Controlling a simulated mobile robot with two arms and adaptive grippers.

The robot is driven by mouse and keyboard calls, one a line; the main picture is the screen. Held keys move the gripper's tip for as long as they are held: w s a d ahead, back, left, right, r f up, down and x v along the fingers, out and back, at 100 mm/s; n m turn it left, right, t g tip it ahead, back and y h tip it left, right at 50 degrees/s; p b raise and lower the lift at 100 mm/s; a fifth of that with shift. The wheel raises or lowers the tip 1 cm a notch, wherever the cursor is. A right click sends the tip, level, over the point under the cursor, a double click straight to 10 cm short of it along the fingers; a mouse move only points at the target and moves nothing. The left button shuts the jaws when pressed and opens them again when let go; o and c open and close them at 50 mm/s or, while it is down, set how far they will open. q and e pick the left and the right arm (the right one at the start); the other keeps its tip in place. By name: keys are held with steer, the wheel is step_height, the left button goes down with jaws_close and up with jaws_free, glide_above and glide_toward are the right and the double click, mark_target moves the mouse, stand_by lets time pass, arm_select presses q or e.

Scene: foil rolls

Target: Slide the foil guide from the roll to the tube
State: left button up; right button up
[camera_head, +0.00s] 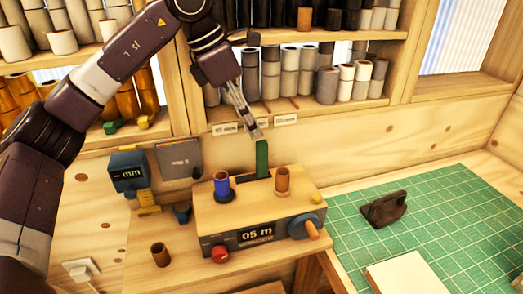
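A wooden machine (215,232) with a "05 m" display stands on the bench. A blue roll (222,187) stands upright at the left of its top and a brown tube (282,181) stands upright at the right. A dark green upright piece (262,158), which looks like the foil guide, stands between and behind them. My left gripper (257,134) points down from above, with its fingertips at the top of the green piece. Its fingers look close together; I cannot tell whether they touch or grip the piece. My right gripper is not in view.
The machine has a red button (220,254) and a blue crank with an orange handle (305,226). A loose brown tube (160,254) stands at front left. A dark tool (384,208) lies on a green cutting mat (450,205). Shelves of rolls (327,85) stand behind.

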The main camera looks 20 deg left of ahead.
mark_target(261, 143)
arm_select(q)
steer(key=p+x, duration=0.1)
steer(key=x, duration=0.5)
steer(key=shift+d+p, duration=0.1)
steer(key=shift+p, duration=0.3)
steer(key=shift+w+d+f, duration=0.1)
steer(key=shift+d+f, duration=0.1)
steer(key=shift+f, duration=0.3)
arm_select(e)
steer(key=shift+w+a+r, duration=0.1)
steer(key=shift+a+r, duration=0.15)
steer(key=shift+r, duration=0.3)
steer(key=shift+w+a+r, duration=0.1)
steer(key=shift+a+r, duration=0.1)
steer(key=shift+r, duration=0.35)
arm_select(q)
steer(key=shift+c, duration=0.2)
jaws_close()
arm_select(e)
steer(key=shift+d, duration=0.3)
